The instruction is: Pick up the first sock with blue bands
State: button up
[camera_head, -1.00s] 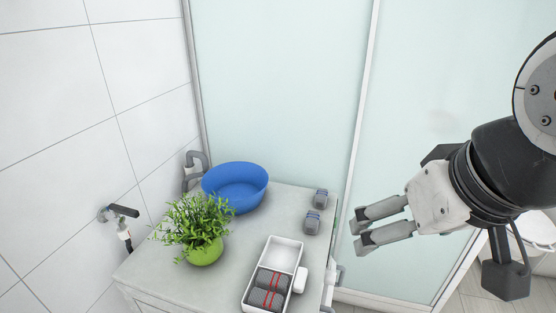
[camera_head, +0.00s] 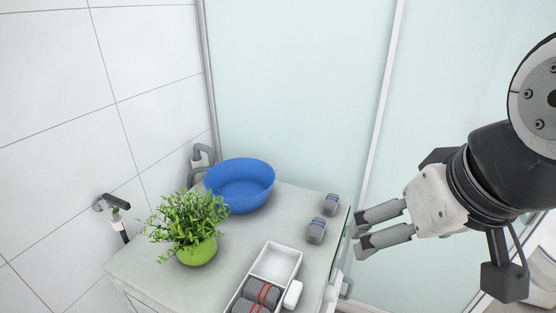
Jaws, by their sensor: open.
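Two rolled grey socks with blue bands lie on the right side of the grey counter top. One sock (camera_head: 331,204) is farther back, near the glass panel. The other sock (camera_head: 316,231) is a little nearer and to its left. I cannot tell which one counts as the first. My gripper (camera_head: 358,233) is open and empty, with its two fingers pointing left. In the picture it is just right of the socks, by the counter's right edge, and it touches neither.
A white divided tray (camera_head: 277,263) holds rolled grey socks with red bands (camera_head: 262,292) in its near part. A blue bowl (camera_head: 240,186) stands at the back. A green potted plant (camera_head: 197,248) stands at the left. The counter (camera_head: 225,262) is bare between them.

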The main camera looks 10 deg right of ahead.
aim_at(316, 231)
jog(key=l+u, duration=0.3)
jog(key=l, duration=0.2)
jog(key=l+u, duration=0.3)
jog(key=l, duration=0.25)
jog(key=l+u, duration=0.1)
jog(key=u, duration=0.4)
jog(key=l+u, duration=0.1)
jog(key=u, duration=0.35)
jog(key=l+u, duration=0.1)
jog(key=u, duration=0.4)
jog(key=l, duration=1.4)
jog(key=u, duration=0.05)
